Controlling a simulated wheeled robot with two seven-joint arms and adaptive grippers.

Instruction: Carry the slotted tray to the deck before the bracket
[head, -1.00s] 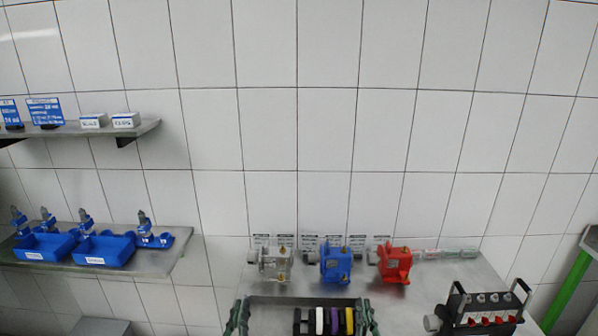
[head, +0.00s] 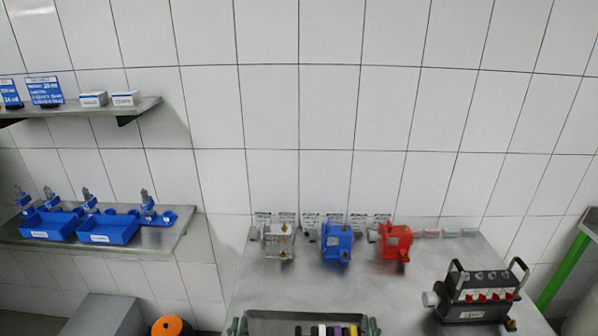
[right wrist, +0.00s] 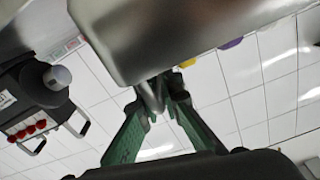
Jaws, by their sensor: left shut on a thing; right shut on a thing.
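The slotted tray (head: 300,316) is grey metal and holds a row of black, white, purple and yellow pieces; its lower part is cut off by the picture's bottom edge. My left gripper (head: 238,327) is shut on its left end. My right gripper (head: 372,327) is shut on its right end. In the right wrist view, the green fingers of the right gripper (right wrist: 158,100) close on a metal part beneath the tray's grey side (right wrist: 150,35). I cannot tell which fixture is the bracket: clear-grey (head: 277,240), blue (head: 337,242) and red (head: 396,241) units stand in a row.
The steel deck (head: 400,285) is bare between the row of units and the tray. A black handled box (head: 478,296) with red knobs stands on its right. Shelves with blue bins (head: 108,229) hang at left. An orange-topped thing (head: 171,326) shows at the lower left.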

